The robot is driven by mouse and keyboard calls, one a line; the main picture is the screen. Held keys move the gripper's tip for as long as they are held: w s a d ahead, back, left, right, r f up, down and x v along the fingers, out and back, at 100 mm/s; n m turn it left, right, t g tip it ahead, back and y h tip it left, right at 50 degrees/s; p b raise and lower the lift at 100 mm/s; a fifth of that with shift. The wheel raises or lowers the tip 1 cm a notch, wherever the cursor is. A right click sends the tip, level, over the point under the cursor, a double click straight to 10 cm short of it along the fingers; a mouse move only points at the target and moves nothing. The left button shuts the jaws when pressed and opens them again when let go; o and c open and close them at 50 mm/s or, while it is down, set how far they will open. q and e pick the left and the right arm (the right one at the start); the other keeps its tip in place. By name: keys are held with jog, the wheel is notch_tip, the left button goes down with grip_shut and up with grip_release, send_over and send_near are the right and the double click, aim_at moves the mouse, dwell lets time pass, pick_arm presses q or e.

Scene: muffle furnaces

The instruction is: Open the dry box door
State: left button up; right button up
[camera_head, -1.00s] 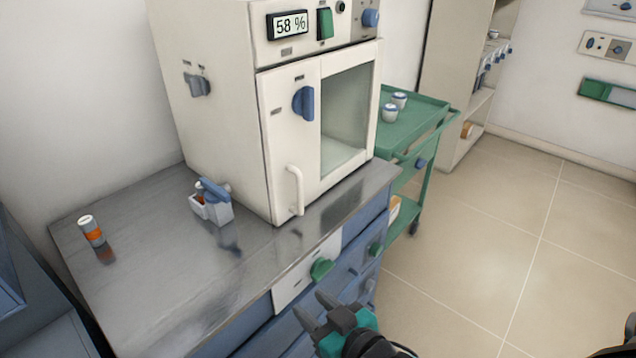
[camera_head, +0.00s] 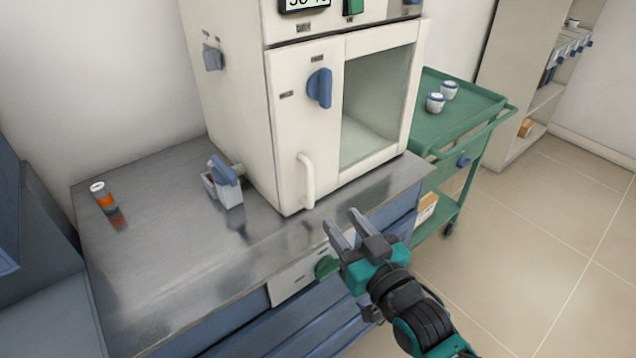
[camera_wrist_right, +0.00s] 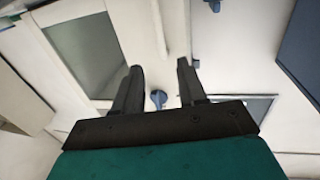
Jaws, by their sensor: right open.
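The dry box (camera_head: 235,120) is a cream cabinet on the metal bench. Its door (camera_head: 300,125) is shut and has a glass window (camera_head: 378,110), a blue knob (camera_head: 319,88) and a white vertical handle (camera_head: 307,181). My right gripper (camera_head: 346,226) is open and empty, in front of and below the handle, apart from it. In the right wrist view its two fingers (camera_wrist_right: 158,80) point toward the cream door front, with the window (camera_wrist_right: 85,50) at the upper left. My left gripper is not in view.
On the bench (camera_head: 150,250) stand an orange-and-white bottle (camera_head: 103,197) and a small white holder with a blue-handled item (camera_head: 225,185). A green knob (camera_head: 326,267) sits on the bench front. A green cart (camera_head: 470,110) with two white cups stands at right. Floor is clear beyond.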

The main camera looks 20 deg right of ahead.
aim_at(312, 183)
jog(key=w, duration=0.4)
jog(key=w+a, duration=0.1)
jog(key=w, duration=0.3)
jog(key=w+a, duration=0.1)
jog(key=w, duration=0.2)
jog(key=shift+w, duration=0.4)
jog(key=shift+c, duration=0.3)
grip_shut()
